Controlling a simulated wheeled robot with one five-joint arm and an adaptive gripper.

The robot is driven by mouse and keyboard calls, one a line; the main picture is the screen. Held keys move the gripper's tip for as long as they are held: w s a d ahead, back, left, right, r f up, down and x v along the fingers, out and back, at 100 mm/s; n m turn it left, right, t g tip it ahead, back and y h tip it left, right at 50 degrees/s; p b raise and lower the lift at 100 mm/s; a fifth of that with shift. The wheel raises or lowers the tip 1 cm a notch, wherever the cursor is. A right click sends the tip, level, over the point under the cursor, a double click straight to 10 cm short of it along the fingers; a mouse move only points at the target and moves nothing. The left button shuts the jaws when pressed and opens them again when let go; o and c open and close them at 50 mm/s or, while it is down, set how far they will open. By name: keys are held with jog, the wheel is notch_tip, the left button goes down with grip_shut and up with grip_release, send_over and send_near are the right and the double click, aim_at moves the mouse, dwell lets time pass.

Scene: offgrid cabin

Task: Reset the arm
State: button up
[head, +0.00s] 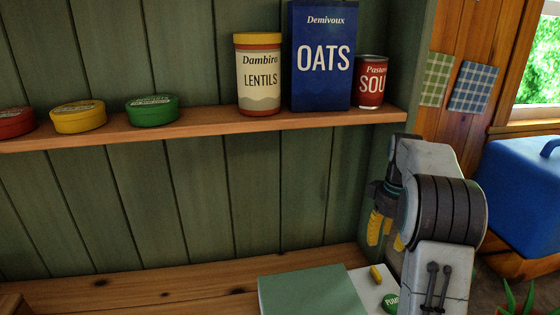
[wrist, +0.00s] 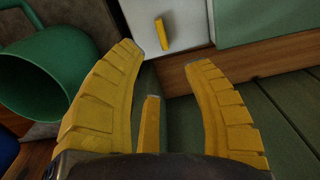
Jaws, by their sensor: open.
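My gripper (head: 378,235) hangs at the right of the head view, beside my folded arm, with its yellow fingers pointing down. It is in front of the green plank wall and below the shelf's right end. In the wrist view my gripper (wrist: 166,58) has its yellow fingers spread wide, with nothing between them. A small yellow piece (wrist: 162,34) on a white surface (wrist: 185,22) lies beyond the fingertips, apart from them. My arm hides part of the counter behind it.
A shelf (head: 200,131) holds lentils (head: 258,75), an oats box (head: 321,56), a soup can (head: 370,84) and several round tins. A green panel (head: 305,292) lies on the wooden counter (head: 150,291). A blue box (head: 520,190) stands right. A green mug (wrist: 42,75) is left in the wrist view.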

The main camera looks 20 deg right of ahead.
aim_at(378, 277)
notch_tip(378, 277, down, 4)
jog(key=m, duration=0.3)
jog(key=shift+r, duration=0.2)
jog(key=shift+s+a+f+m, duration=0.15)
jog(key=shift+s+a+f, duration=0.1)
jog(key=shift+s+f, duration=0.3)
jog(key=shift+s+a+f+m, duration=0.15)
jog(key=shift+s+a+f, duration=0.15)
jog(key=shift+f, duration=0.3)
jog(key=shift+m+g, duration=0.3)
jog(key=s, duration=0.1)
jog(key=s+a, duration=0.1)
jog(key=s+a+f, duration=0.1)
jog(key=s, duration=0.1)
jog(key=shift+s+a, duration=0.1)
jog(key=shift+a, duration=0.1)
jog(key=s+a+r+n+t, duration=0.2)
jog(key=s+a+r, duration=0.2)
jog(key=s+a, duration=0.4)
jog(key=s+a+r+n+t, duration=0.2)
jog(key=s+a+r+n, duration=0.1)
jog(key=s+a, duration=0.5)
jog(key=shift+s+a+r, duration=0.35)
jog(key=shift+a+r, duration=0.3)
jog(key=shift+a, duration=0.8)
